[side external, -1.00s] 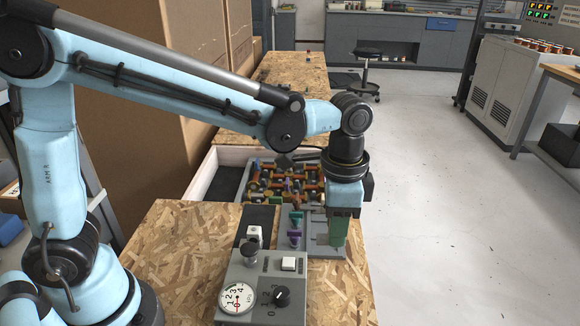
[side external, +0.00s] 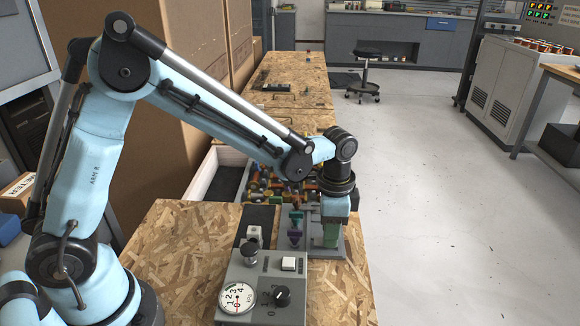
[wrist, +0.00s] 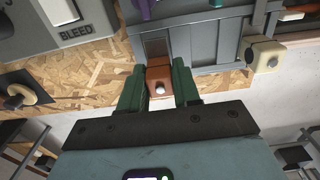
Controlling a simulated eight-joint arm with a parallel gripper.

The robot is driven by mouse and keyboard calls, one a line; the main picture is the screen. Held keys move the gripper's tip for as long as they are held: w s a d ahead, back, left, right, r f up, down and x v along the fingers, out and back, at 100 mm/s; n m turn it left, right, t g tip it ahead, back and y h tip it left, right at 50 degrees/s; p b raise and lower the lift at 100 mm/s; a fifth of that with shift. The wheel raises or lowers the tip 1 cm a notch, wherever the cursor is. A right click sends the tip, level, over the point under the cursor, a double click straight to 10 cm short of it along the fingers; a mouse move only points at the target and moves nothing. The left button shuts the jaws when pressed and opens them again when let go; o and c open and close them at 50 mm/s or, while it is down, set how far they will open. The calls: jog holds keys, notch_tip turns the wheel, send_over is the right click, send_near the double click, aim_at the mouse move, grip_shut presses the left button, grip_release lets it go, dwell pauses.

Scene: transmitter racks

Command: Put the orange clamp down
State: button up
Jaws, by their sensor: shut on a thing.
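The orange clamp (wrist: 159,74) shows as a small orange-brown block with a pale round end in the wrist view, between the two green fingers of my gripper (wrist: 158,84). My gripper is shut on it. In the side external view my gripper (side external: 331,238) points down at the right side of the grey rack (side external: 324,252). The clamp is hidden there behind the fingers. I cannot tell whether it touches the rack.
Purple (side external: 295,236) and green (side external: 296,214) clamps stand in the rack left of my gripper. A grey control box (side external: 262,285) with a gauge sits in front. A bin of mixed coloured parts (side external: 263,186) lies behind. Bare chipboard (side external: 180,240) is at left.

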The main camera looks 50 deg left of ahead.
jog(key=shift+f, duration=0.35)
jog(key=o, duration=1.1)
jog(key=shift+c, duration=0.2)
notch_tip(320, 180, up, 12)
jog(key=s+a+n+t, duration=0.7)
jog(key=s+a+n, duration=0.2)
jog(key=s, duration=0.3)
jog(key=shift+a, duration=0.55)
